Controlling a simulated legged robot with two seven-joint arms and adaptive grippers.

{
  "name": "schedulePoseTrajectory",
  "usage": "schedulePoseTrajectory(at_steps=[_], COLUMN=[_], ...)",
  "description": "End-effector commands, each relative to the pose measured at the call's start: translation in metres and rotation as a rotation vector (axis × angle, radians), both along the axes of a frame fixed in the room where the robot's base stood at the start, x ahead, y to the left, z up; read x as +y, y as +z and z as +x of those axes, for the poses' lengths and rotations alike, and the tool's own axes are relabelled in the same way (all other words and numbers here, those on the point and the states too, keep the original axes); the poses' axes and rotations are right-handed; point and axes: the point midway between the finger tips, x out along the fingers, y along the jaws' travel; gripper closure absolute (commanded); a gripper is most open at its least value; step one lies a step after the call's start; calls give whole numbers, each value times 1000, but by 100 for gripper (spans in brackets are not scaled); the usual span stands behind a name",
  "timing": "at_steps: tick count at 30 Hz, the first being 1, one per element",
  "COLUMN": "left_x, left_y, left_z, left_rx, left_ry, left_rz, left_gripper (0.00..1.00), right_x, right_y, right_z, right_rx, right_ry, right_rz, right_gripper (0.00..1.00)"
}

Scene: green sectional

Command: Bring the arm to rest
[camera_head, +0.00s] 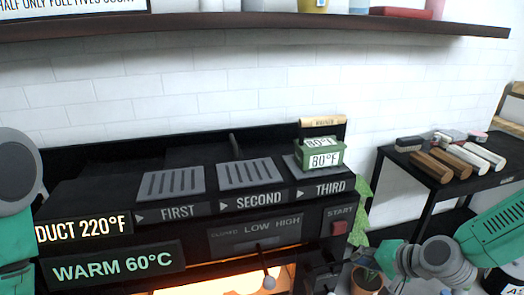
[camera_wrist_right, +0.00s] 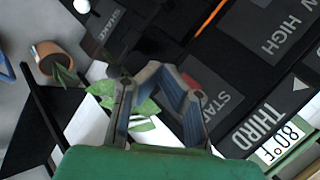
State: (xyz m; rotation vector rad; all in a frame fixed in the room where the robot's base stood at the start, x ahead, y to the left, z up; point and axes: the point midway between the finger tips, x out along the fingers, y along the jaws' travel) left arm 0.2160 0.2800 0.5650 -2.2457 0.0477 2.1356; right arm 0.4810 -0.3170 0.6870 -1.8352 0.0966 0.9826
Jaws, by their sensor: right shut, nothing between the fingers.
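My right arm (camera_head: 490,238) comes in from the right in the head view, green and grey. Its gripper (camera_head: 367,259) is at the lower right, in front of the plant and right of the machine's start button. In the right wrist view the gripper (camera_wrist_right: 155,78) has its fingers shut with nothing between them. The machine's panel and the plant's leaves show beyond the fingers. A green and grey part of my left arm (camera_head: 15,180) shows at the left edge; my left gripper is out of view.
The black machine (camera_head: 100,178) has a green box (camera_head: 318,153) labelled 80°F on its third plate. A red start button (camera_head: 340,228) is on its front. A potted plant (camera_head: 367,279) stands beside it. A black side table (camera_head: 430,193) holds several bars. A dark shelf (camera_head: 230,24) runs above.

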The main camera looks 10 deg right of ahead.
Motion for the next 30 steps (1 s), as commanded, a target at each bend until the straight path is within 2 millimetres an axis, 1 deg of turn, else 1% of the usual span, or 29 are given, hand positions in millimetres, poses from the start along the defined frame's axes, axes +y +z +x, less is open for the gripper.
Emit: schedulePoseTrajectory(at_steps=[2,5,6,8,9,10,11,12,14,15,18,21,24,27,30], left_x=[0,0,0,0,0,0,0,0,0,0,0,0,0,0,0], left_y=[2,5,7,10,12,13,14,16,18,20,23,25,26,26,26], left_z=[0,0,0,0,0,0,0,0,0,0,0,0,0,0,0], left_rx=[0,0,0,0,0,0,0,0,0,0,0,0,0,0,0], left_ry=[0,0,0,0,0,0,0,0,0,0,0,0,0,0,0], left_rz=[0,0,0,0,0,0,0,0,0,0,0,0,0,0,0], left_gripper=[58,58,58,58,58,58,58,58,58,58,58,58,58,58,58], right_x=[10,29,38,49,55,57,59,61,60,57,50,42,36,34,34], right_y=[-8,-27,-36,-51,-61,-67,-73,-79,-87,-91,-96,-97,-97,-97,-97], right_z=[-11,-38,-54,-81,-101,-116,-130,-150,-177,-194,-229,-251,-263,-267,-267], right_rx=[27,91,123,176,213,238,263,295,338,365,415,447,464,469,471], right_ry=[36,126,175,255,311,350,393,449,530,582,697,779,828,846,848], right_rz=[-28,-101,-142,-211,-259,-295,-332,-381,-454,-500,-602,-677,-722,-739,-741], right_gripper=[100,100,100,100,100,100,100,100,100,100,100,100,100,100,100])
